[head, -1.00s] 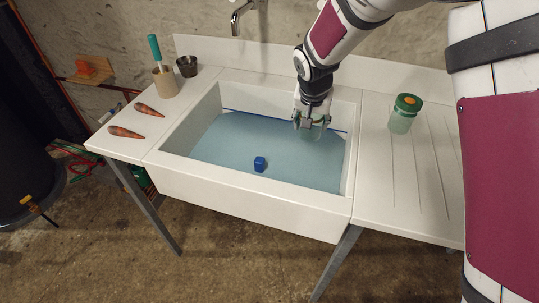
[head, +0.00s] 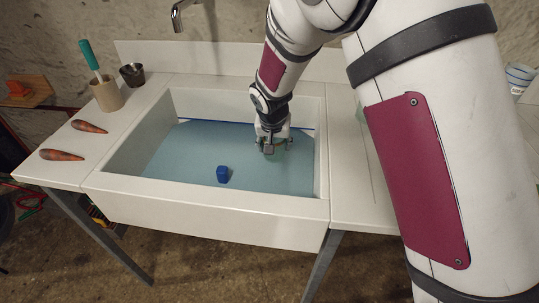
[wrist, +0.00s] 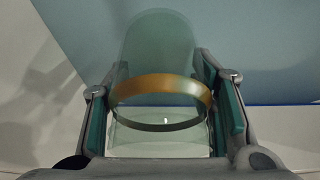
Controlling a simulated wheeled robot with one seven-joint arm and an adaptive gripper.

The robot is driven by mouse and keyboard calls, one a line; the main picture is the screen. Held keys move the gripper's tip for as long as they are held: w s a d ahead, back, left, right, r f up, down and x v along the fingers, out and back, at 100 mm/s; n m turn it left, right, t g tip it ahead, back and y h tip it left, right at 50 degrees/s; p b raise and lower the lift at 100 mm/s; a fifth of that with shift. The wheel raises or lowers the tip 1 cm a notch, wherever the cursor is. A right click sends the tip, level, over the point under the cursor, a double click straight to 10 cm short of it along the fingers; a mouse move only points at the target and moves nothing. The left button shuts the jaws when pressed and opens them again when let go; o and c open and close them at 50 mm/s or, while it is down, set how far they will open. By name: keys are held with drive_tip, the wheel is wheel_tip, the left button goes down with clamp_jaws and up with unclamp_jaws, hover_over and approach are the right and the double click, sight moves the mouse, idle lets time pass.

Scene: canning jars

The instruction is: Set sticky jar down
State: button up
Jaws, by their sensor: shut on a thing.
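A clear glass jar (wrist: 158,60) with an orange band (wrist: 155,88) around it is between my gripper's fingers in the wrist view. My gripper (head: 271,143) is shut on it, with a teal pad on each side. In the head view, the greenish jar (head: 276,153) hangs below the fingers, inside the right back part of the white sink (head: 215,207). Blue water (head: 185,155) fills the sink bottom. I cannot tell whether the jar touches the water or the sink floor.
A blue block (head: 223,174) is in the sink, left of my gripper. Two brown cone-shaped things (head: 89,126) (head: 62,155), a holder (head: 106,94) with a teal-handled tool and a dark cup (head: 132,75) are on the left ledge. My arm covers much of the right drainboard (head: 350,185).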

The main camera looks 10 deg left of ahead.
drive_tip(key=shift+f, duration=2.05)
drive_tip(key=shift+f+b, duration=0.15)
drive_tip(key=shift+b, duration=0.15)
drive_tip(key=o, duration=1.3)
drive_tip(key=shift+s+r, duration=0.1)
drive_tip(key=shift+r, duration=0.45)
drive_tip(key=p+v, duration=0.1)
drive_tip(key=v, duration=1)
drive_tip(key=shift+p, duration=0.3)
